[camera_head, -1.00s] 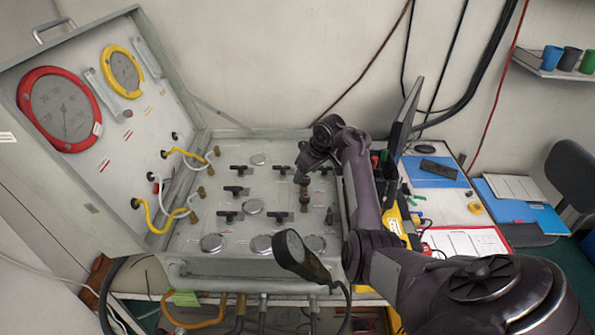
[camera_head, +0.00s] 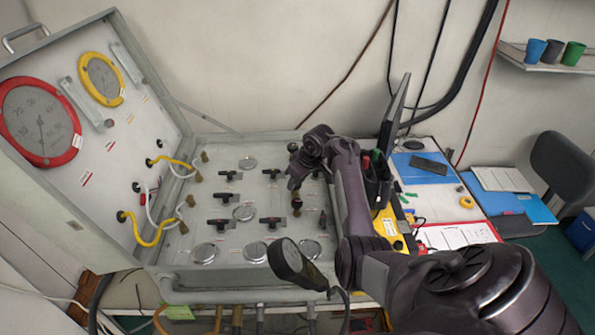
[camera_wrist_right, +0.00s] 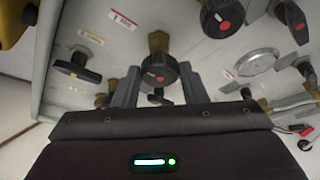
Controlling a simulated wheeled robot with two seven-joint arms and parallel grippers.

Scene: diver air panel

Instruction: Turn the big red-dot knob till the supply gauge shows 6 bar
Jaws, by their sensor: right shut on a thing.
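My right gripper (camera_wrist_right: 157,88) has its two grey fingers on either side of a black round knob (camera_wrist_right: 158,70) and is shut on it. The knob carries a pale mark and what looks like a small reddish dot. In the head view my right gripper (camera_head: 296,186) is over the right part of the panel (camera_head: 190,232), and its wrist partly hides that knob. A large red-rimmed gauge (camera_head: 42,120) and a smaller yellow-rimmed gauge (camera_head: 102,80) are on the open lid. I cannot tell which gauge is the supply gauge, nor read it. My left gripper is out of view.
Other black knobs with red dots (camera_wrist_right: 222,20) sit close by. Several black T-handles (camera_head: 222,224) and round silver caps (camera_head: 205,253) cover the panel. A yellow case (camera_head: 388,225) is to the right.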

